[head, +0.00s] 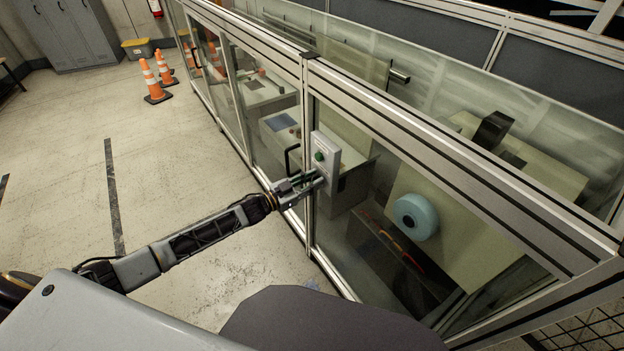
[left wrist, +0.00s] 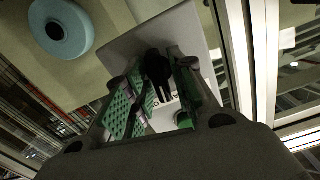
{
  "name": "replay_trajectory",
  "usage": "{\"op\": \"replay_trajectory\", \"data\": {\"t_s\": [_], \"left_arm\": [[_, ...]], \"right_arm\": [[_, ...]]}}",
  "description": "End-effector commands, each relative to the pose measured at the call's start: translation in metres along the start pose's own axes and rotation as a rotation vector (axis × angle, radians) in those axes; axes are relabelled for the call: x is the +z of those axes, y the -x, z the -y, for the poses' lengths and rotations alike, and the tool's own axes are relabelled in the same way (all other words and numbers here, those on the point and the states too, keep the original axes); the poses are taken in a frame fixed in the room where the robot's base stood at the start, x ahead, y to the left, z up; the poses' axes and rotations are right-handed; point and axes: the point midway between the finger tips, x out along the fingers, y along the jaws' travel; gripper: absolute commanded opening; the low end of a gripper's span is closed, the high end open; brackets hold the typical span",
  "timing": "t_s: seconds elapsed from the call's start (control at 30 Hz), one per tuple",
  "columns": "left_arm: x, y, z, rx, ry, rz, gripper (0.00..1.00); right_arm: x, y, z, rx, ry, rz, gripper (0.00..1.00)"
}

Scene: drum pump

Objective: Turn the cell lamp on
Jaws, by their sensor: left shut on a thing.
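A light grey control box (head: 327,148) is mounted on the cell's frame post, with a round green button (head: 319,156) on its upper part. My left gripper (head: 317,178) is at the lower part of the box. In the left wrist view, a black switch knob (left wrist: 157,72) on the grey plate (left wrist: 118,48) sits between the green-padded fingers, which are shut on it. The fingers hide part of the knob and of the plate's markings.
The cell has a metal frame (head: 440,140) and clear panels. A blue round part (head: 415,217) and machines are behind the glass. Traffic cones (head: 154,86) and lockers (head: 72,32) stand far left. The floor left of the cell is mostly clear.

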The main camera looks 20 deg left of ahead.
Motion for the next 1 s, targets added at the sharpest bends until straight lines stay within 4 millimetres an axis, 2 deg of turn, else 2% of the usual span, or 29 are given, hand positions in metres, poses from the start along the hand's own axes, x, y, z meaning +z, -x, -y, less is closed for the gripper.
{"op": "replay_trajectory", "data": {"t_s": [0.2, 0.43, 1.0], "left_arm": [[0.0, 0.0, -0.001, 0.0, -0.181, 0.0, 0.01], [0.0, 0.0, -0.001, 0.0, -0.315, 0.0, 0.01], [0.0, 0.0, -0.001, 0.001, -0.38, -0.001, 0.01]], "right_arm": [[-0.002, 0.001, -0.004, 0.005, 0.002, -0.006, 0.4], [0.007, 0.0, -0.006, 0.006, 0.004, 0.006, 0.4], [0.011, 0.001, -0.006, 0.006, 0.005, 0.009, 0.4]]}}
